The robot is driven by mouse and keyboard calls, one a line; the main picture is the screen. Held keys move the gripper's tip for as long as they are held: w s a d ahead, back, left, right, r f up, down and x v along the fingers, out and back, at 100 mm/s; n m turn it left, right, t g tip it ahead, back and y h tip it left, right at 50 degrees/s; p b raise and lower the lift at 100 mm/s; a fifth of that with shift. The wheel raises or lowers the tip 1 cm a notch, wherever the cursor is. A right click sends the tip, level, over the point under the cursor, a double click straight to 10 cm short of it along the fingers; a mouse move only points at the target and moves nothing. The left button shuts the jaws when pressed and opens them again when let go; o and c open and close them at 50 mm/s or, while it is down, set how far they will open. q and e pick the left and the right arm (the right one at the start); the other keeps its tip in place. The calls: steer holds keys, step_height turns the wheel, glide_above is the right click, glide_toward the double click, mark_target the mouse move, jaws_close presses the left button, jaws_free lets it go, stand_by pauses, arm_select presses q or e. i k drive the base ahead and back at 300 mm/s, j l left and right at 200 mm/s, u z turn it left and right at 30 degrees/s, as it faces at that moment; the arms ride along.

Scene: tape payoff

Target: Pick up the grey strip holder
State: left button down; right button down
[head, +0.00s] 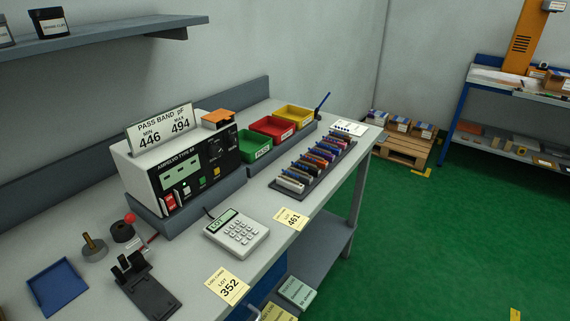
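A dark rack (283,192) lies on the right part of the workbench. It carries a row of several narrow strip holders in different colours, including blue, red, purple and orange-brown. The holder at the row's near end looks light grey (290,185); I take it for the grey strip holder, though the pieces are small and close together. It sits in the row, and nothing grips it. Neither of my grippers shows in the head view, so their state is hidden.
Behind the rack stand green (258,151), red (271,129) and yellow (294,117) bins. Lot cards (291,218) lie along the workbench's front edge.

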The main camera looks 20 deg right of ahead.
mark_target(304, 177)
steer(key=i+l+z, duration=0.3)
steer(key=l, duration=0.25)
steer(key=i+l+z, duration=0.3)
steer(key=l, duration=0.25)
steer(key=i, duration=0.1)
